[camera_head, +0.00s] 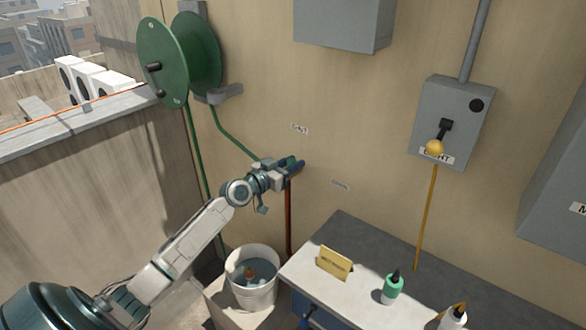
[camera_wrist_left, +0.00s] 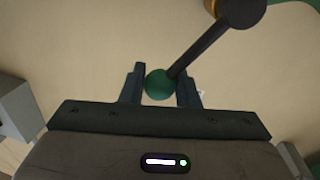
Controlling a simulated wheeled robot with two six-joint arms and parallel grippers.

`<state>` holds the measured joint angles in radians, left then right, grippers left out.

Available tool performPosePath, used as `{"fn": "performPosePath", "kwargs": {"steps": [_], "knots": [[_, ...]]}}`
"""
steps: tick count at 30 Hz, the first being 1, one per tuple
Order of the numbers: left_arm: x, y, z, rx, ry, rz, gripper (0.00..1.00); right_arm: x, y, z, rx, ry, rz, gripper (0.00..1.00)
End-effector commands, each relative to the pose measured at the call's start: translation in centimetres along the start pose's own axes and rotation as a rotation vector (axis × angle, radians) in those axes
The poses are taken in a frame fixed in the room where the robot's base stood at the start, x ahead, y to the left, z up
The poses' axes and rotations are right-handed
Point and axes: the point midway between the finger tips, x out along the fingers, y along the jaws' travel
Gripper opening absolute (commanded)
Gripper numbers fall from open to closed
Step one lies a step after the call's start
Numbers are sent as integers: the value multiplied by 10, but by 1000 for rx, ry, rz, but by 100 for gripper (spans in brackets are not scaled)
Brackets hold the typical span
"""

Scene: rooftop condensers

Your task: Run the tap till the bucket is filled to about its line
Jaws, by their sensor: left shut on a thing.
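The tap is on the wall at the top of a copper pipe (camera_head: 288,222), and my left gripper (camera_head: 291,166) covers most of it. In the left wrist view, my left gripper (camera_wrist_left: 161,88) is shut on the green ball knob (camera_wrist_left: 160,84) at the end of the tap's dark lever (camera_wrist_left: 214,38). The white bucket (camera_head: 250,295) stands upright below and to the left of the tap. It holds greyish water (camera_head: 262,268) with a small orange-brown object (camera_head: 249,273) in it. I cannot make out a fill line or a running stream. My right gripper is not in view.
A green hose reel (camera_head: 176,62) hangs on the wall, its hose running down towards the tap. A bench (camera_head: 300,268) right of the bucket holds a yellow sign (camera_head: 335,263) and a green-topped bottle (camera_head: 393,289). A grey switch box (camera_head: 455,105) with a yellow pull ball is at right.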

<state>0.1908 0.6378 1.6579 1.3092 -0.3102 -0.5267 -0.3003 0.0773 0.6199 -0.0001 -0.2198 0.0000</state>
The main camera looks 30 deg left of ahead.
Motion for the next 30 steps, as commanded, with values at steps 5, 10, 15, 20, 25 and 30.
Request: {"fn": "performPosePath", "kwargs": {"steps": [5, 10, 15, 20, 25, 30], "knots": [[-2, -10, -1, -108, 21, 0, 0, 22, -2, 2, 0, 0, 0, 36], [-3, -20, -6, -232, 41, 1, 0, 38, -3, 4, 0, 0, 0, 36], [-5, -29, -10, -343, 59, 2, 0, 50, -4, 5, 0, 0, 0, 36], [-6, -36, -12, -420, 72, 1, 0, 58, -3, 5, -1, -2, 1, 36], [-6, -39, -14, -470, 80, 2, 0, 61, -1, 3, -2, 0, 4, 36], [-7, -41, -15, -490, 83, 2, 0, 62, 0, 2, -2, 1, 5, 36]]}}
